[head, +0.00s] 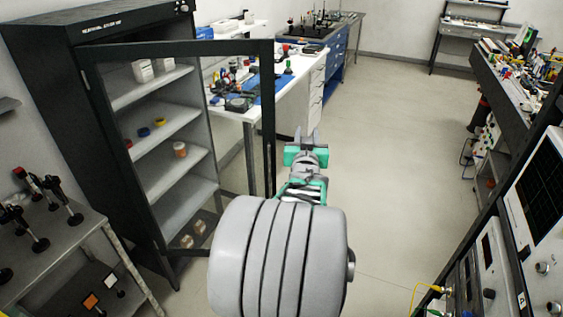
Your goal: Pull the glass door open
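The glass door (270,110) belongs to a tall dark cabinet (60,60) on the left. The door stands swung out from the cabinet, with its near side at the cabinet's front post and its free upright edge out over the aisle. Cabinet shelves and part of a bench show through the pane. My gripper (306,134) is just right of the free edge in the picture, with its two fingers apart and nothing visible between them. I see a gap between gripper and door frame; their difference in depth is hard to judge.
A white bench (305,70) with tools and a blue mat stands beyond the door. A grey cart (60,245) is at the lower left. Instruments (540,220) line the right side. The floor (400,150) in the middle is clear.

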